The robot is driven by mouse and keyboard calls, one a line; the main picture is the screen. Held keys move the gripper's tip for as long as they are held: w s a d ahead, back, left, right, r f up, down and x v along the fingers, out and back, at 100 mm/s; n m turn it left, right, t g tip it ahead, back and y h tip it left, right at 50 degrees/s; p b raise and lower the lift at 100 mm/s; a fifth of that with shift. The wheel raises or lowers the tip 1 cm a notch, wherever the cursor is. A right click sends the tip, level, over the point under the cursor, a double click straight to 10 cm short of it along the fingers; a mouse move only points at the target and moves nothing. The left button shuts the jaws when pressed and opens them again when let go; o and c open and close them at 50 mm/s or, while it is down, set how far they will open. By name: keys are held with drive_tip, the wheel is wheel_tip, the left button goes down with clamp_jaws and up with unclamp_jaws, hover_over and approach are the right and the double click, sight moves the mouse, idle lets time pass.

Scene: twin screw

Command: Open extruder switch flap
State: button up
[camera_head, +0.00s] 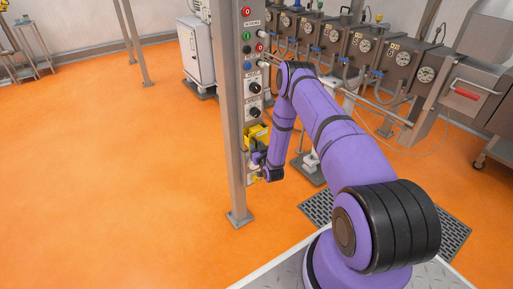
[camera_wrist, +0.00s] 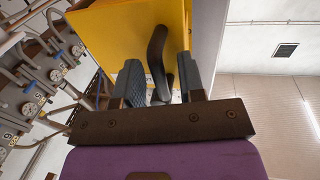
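The extruder switch is a yellow box (camera_head: 254,132) low on the grey control column, partly behind my arm in the head view. In the wrist view its yellow face (camera_wrist: 120,35) fills the upper middle, with a black curved handle or lever (camera_wrist: 156,48) in front of it. My gripper (camera_wrist: 164,84) is open, with its two dark fingers on either side of the lever's lower part. In the head view my gripper (camera_head: 258,160) is small and partly hidden at the column.
The grey column (camera_head: 230,120) carries buttons and black knobs (camera_head: 255,87) above the yellow box. The extruder with several round gauges (camera_head: 403,58) stands behind, right of the column. Open orange floor (camera_head: 110,170) lies to the left.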

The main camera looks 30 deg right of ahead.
drive_tip(key=shift+c, duration=0.2)
clamp_jaws()
